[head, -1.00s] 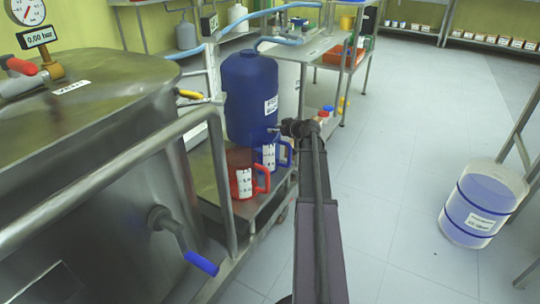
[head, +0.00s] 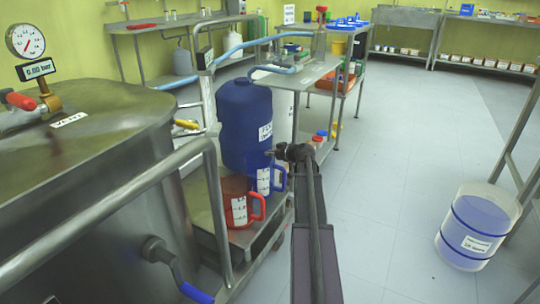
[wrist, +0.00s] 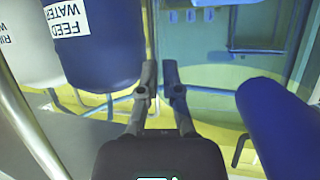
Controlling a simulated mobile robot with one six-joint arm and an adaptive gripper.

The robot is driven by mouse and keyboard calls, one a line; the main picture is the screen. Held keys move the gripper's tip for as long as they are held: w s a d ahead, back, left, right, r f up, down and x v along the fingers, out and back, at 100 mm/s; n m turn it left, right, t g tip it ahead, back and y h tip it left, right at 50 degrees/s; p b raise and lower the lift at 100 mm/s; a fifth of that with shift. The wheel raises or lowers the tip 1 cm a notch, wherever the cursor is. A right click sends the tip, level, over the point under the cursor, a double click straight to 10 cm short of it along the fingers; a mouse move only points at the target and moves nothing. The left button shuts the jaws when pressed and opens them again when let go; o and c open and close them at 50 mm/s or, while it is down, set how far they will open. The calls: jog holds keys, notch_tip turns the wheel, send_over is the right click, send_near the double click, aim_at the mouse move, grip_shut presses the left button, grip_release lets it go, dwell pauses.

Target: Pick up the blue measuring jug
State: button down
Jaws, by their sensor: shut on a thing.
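The blue measuring jug (head: 265,178), with a white scale label, is at the front of the blue drum (head: 246,120) on the low steel shelf. Its handle is on the right. My gripper (head: 277,152) is at the jug's upper right side, by the rim and handle. In the wrist view the fingertips (wrist: 158,75) are close together, with a see-through blue surface behind and to their right. The gripper is shut on the jug; the exact contact is hard to see. I cannot tell whether the jug is clear of the shelf.
A red jug (head: 238,203) stands close to the left of the blue jug. The steel reactor (head: 90,200) and its handrail (head: 105,220) fill the left. A steel cart (head: 305,78) stands behind. A clear tub of blue liquid (head: 478,228) is on the right; the middle floor is open.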

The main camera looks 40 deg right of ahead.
jog(key=shift+r+p, duration=4.05)
jog(key=shift+r, duration=0.4)
